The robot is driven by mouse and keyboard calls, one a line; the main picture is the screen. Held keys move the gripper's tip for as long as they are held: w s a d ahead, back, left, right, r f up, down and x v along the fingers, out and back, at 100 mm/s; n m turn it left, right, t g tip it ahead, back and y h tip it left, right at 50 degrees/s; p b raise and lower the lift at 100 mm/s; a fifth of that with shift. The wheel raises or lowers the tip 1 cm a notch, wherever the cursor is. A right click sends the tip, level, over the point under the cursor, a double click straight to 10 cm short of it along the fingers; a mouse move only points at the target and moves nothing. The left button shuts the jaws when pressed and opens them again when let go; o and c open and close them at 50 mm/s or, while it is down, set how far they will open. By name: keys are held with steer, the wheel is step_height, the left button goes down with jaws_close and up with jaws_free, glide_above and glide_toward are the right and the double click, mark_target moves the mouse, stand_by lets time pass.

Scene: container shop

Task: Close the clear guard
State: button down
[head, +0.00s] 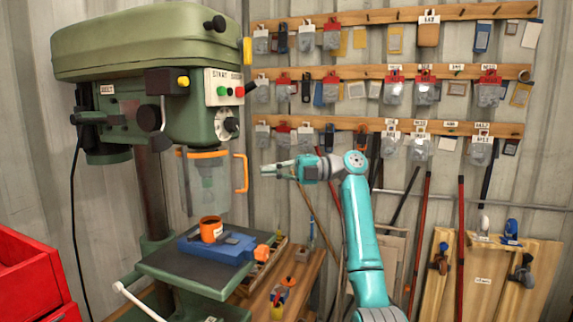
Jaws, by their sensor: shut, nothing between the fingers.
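The clear guard (209,185) hangs under the head of the green drill press (150,60) in the head view. It is see-through, with an orange band along its top and an orange handle (242,173) on its right side. I cannot tell from this view how far it is swung round. My gripper (265,172) is shut and empty. It points left, a little to the right of the orange handle, and seems apart from it.
A wooden bench (300,273) with small items stands to the right. Pegged racks (390,73) line the wall. Red bins (30,270) stand at lower left.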

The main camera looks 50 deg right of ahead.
steer(key=w+d, duration=0.4)
steer(key=d, duration=0.4)
steer(key=shift+w, duration=0.25)
steer(key=shift+f, duration=0.1)
